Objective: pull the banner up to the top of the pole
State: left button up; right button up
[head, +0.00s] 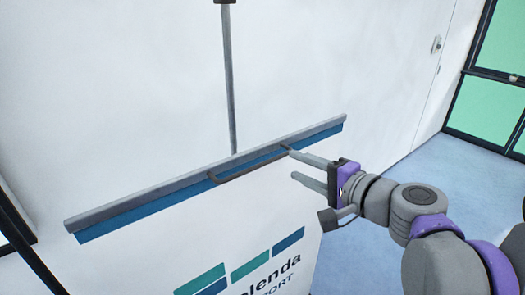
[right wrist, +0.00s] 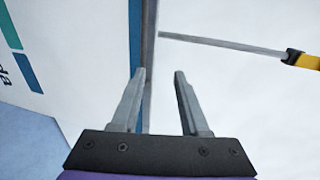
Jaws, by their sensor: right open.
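The white banner (head: 205,235) has a grey top bar (head: 130,197) with a blue strip beneath it and print lower down. A brown bow-shaped handle (head: 240,174) sits on the front of the bar. The thin grey pole (head: 229,90) rises behind the bar to a dark piece at the top picture edge. My right gripper (head: 292,165) is open by the handle's right end, with no clear grip on it. In the right wrist view, the open fingers (right wrist: 160,72) point at the bar, and the pole (right wrist: 225,45) runs right to a yellow-and-black piece (right wrist: 298,60). My left gripper is not in view.
A white wall (head: 370,70) stands behind the banner, with a door handle (head: 436,44) at the upper right. Dark-framed green panes (head: 490,110) stand at the right. Blue floor (head: 375,235) is open to the right of the banner.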

jog(key=v, duration=1)
jog(key=shift+s+d, duration=0.2)
jog(key=shift+s, duration=0.05)
jog(key=shift+r, duration=0.1)
dwell(0.3)
